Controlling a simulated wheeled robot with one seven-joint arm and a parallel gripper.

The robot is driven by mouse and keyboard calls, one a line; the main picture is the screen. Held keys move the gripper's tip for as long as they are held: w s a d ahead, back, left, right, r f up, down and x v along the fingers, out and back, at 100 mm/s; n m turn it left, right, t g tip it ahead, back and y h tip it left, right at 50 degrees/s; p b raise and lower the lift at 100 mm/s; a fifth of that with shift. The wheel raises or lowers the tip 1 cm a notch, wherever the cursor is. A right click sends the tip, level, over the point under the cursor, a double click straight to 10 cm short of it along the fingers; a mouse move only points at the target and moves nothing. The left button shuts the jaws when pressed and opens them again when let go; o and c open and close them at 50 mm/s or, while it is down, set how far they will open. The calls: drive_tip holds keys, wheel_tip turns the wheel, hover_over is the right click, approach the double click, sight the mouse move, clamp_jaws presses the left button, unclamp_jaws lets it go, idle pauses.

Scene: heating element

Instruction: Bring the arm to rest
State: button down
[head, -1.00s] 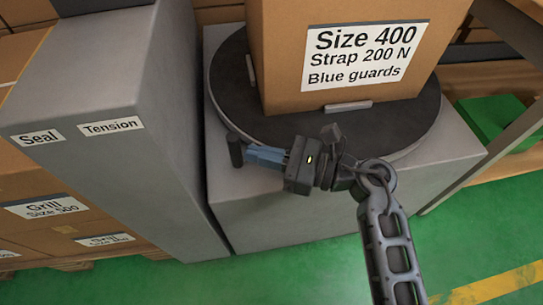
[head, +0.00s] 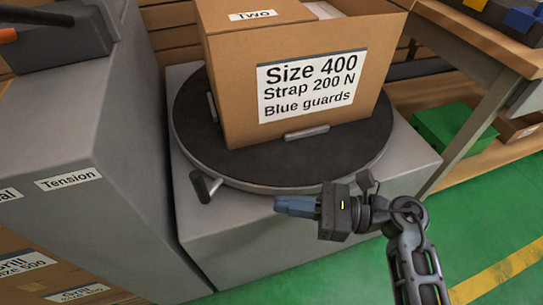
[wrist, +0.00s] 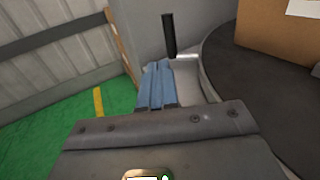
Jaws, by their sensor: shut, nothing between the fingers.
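My gripper (head: 278,205) has blue fingers and is shut, with nothing between them. In the head view it is in front of the grey pedestal, below the turntable's front rim and to the right of the dark handle (head: 205,187). My arm comes in from the lower right and is bent at the wrist. In the wrist view the blue fingers (wrist: 158,68) point toward the dark upright handle (wrist: 168,35), apart from it as far as I can tell.
A cardboard box (head: 300,75) labelled "Size 400" stands on the round turntable (head: 260,185). A grey cabinet (head: 90,130) with a "Tension" label is at the left. A wooden bench (head: 490,60) and a green box (head: 450,132) are at the right. Green floor at the lower right is free.

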drive_tip(key=s+d+r+n+t+h, duration=0.2)
drive_tip(key=s+d+n+t+h, duration=0.2)
drive_tip(key=s+d+n+h, duration=0.45)
drive_tip(key=s+d+r+n+t+h, duration=0.25)
drive_tip(key=s+n+t, duration=0.2)
drive_tip(key=s, duration=0.65)
drive_tip(key=s+d+r+n+t+h, duration=0.25)
drive_tip(key=s+d+n+h, duration=0.4)
drive_tip(key=s, duration=0.35)
wheel_tip(320, 180, up, 22)
drive_tip(key=p, duration=2.2)
drive_tip(key=shift+a+n+p, duration=0.15)
drive_tip(key=shift+n+p, duration=0.2)
drive_tip(key=shift+p, duration=0.05)
